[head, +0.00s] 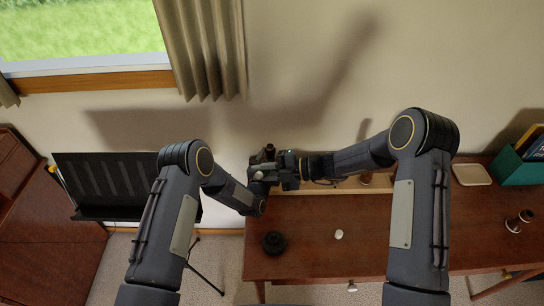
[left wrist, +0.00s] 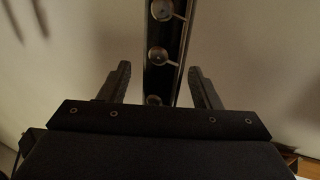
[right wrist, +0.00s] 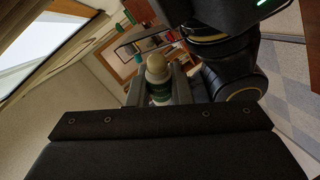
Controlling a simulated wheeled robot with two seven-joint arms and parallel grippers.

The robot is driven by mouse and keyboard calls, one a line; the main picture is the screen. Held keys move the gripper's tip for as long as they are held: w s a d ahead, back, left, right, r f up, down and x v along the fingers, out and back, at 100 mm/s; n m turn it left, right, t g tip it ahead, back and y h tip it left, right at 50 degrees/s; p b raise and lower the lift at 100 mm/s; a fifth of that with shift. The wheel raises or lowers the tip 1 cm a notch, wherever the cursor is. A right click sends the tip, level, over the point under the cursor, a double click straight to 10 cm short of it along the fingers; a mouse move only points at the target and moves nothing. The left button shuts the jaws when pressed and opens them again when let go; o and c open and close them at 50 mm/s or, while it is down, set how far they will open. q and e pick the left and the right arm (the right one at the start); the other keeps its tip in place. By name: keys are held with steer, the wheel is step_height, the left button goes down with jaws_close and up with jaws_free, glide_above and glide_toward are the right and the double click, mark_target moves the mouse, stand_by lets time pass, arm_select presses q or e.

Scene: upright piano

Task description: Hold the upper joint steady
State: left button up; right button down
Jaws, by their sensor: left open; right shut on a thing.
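The upper joint (left wrist: 172,75), a long dark tube with round silver keys, runs upright between the spread fingers of my left gripper (left wrist: 160,68) in the left wrist view. The fingers stand apart on both sides of it. In the right wrist view my right gripper (right wrist: 158,80) is shut on a small tube (right wrist: 157,72) with a rounded cream tip and a white and green label. In the head view my right gripper (head: 290,168) meets the left one above the desk's back edge. The grippers mostly hide the joint and tube there.
The brown desk (head: 310,260) holds a black round piece (head: 273,243), a small white round thing (head: 339,234), a dark flared piece (head: 519,220), a pale tray (head: 472,174) and a green holder (head: 515,165). A black music stand (head: 110,180) stands left. The desk's middle is mostly clear.

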stand_by(0.9)
stand_by(0.4)
arm_select(q)
steer(key=c, duration=1.2)
